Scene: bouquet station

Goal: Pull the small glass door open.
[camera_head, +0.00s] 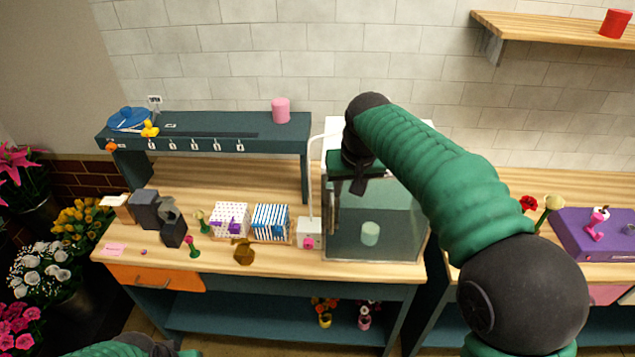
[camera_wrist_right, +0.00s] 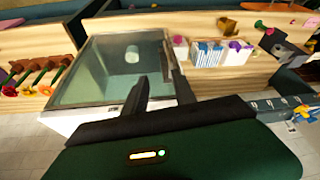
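The glass case (camera_head: 405,245) stands on the wooden bench, and its small glass door (camera_head: 385,205) faces me. A pale cylinder (camera_head: 370,233) shows behind the glass. A slim upright handle (camera_head: 331,200) is at the door's left edge. My right gripper (camera_head: 358,186) is in front of the upper left part of the case, close to the handle. In the right wrist view its two dark fingers (camera_wrist_right: 158,80) stand apart beside the case's edge. Whether they touch the handle is unclear. My left gripper is not visible; only part of my left arm shows at the bottom edge.
A white stand (camera_head: 309,230), a striped box (camera_head: 271,222) and a dotted box (camera_head: 230,218) are left of the case. A dark raised shelf (camera_head: 215,130) stands behind them. A purple case (camera_head: 590,235) lies on the bench at right.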

